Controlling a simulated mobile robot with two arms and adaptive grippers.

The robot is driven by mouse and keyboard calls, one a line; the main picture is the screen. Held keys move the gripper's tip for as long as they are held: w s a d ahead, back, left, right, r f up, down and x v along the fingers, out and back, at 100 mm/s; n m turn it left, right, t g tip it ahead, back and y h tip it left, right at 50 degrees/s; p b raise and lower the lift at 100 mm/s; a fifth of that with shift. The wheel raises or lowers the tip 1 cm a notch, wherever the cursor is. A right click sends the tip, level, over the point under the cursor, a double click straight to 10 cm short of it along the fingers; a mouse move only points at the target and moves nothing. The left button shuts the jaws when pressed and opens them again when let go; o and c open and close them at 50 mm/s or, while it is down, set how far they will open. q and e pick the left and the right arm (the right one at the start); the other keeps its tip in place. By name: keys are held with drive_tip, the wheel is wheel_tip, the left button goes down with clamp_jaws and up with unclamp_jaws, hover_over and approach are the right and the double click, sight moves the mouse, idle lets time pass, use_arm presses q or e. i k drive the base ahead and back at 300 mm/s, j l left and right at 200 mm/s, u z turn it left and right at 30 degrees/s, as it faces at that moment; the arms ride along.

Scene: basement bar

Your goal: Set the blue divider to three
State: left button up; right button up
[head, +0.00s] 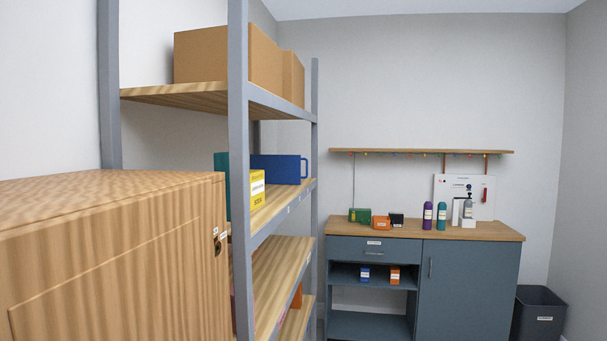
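A blue panel-like thing (278,168) stands on the middle board of the grey-framed shelf rack, with a loop-like handle at its right end. It may be the blue divider, but I cannot tell for sure. A yellow box (257,188) with a white label and a teal thing (221,175) stand in front of it, partly behind the rack post. Small labels sit on the shelf's front edge, too small to read. Neither of my grippers is in view.
A wooden cabinet (120,250) fills the left foreground. Cardboard boxes (215,55) sit on the rack's top board (180,95). A blue-grey counter (465,290) holding bottles and small boxes stands at the back, with a dark bin (538,312) to its right.

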sight(286, 169)
drive_tip(key=i+l+u, duration=0.15)
drive_tip(key=i+l, duration=0.25)
drive_tip(key=i, duration=0.2)
drive_tip(key=i+l+u, duration=0.15)
drive_tip(key=i+l, duration=0.3)
drive_tip(key=i, duration=0.15)
